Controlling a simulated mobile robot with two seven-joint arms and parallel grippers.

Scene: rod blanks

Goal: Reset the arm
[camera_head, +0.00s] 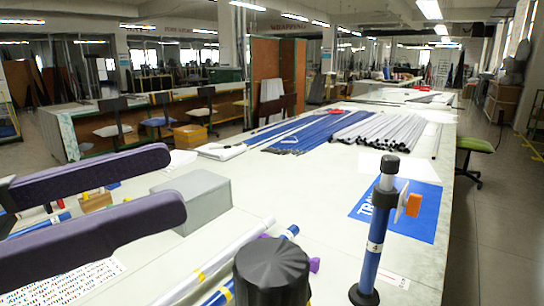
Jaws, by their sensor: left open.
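My left gripper (175,182) comes in from the left. Its two long dark purple fingers are spread apart with nothing held between them; a grey box (205,203) shows behind the fingertips. A white rod (222,257) with a yellow band lies on the table at front centre. A blue rod lies beside it, partly hidden by a black ribbed cylinder (271,272). My right gripper is not seen.
Bundles of blue rods (318,132) and grey rods (382,128) lie farther back on the long pale table (300,185). A blue lettered mat (418,212) lies behind the upright rod. A printed sheet (75,282) lies at front left. The table's middle is clear.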

